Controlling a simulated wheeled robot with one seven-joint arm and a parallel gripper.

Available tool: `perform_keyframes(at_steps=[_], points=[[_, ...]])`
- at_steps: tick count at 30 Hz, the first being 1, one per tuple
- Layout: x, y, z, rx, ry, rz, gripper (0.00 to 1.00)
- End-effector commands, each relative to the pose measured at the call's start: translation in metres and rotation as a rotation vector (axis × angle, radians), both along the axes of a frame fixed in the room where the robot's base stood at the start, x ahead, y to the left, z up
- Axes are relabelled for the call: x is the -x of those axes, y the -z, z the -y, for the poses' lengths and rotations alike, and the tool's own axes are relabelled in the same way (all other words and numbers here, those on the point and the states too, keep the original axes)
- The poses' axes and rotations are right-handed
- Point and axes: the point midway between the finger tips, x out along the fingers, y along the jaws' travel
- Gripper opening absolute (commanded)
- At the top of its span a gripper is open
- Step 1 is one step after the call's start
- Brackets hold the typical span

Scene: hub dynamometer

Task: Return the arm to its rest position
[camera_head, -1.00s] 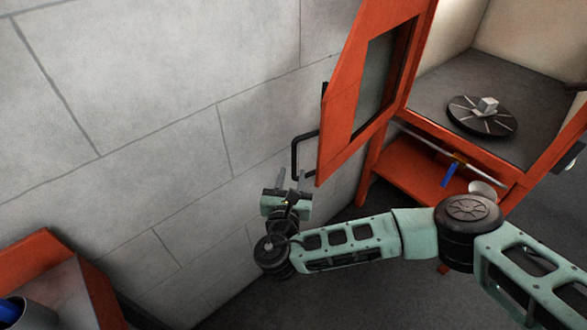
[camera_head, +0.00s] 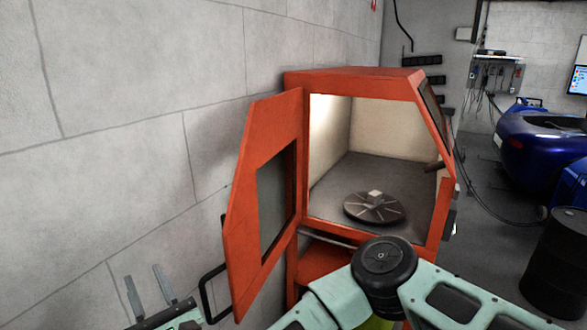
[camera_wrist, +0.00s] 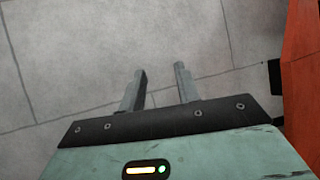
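My gripper (camera_head: 147,292) is at the lower left of the head view, in front of the grey block wall and left of the open cabinet door. Its two fingers also show in the wrist view (camera_wrist: 160,84). They stand apart with nothing between them. My green arm reaches along the bottom of the head view, in front of the orange cabinet (camera_head: 360,80). The cabinet's orange door (camera_head: 248,190) stands wide open toward the left, its black handle (camera_head: 207,290) close to the right of my gripper.
Inside the cabinet a dark slotted disc (camera_head: 374,208) with a pale block on top lies on the grey floor. The block wall (camera_head: 110,130) is close on the left. A black barrel (camera_head: 553,262) and a blue car (camera_head: 540,145) stand at the right.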

Motion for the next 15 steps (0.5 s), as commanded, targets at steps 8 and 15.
perform_keyframes(at_steps=[8, 15], points=[[0.144, -0.123, 0.004, -0.073, -0.619, 0.538, 0.33], [0.253, -0.124, 0.063, 0.113, -1.111, 0.954, 0.33]])
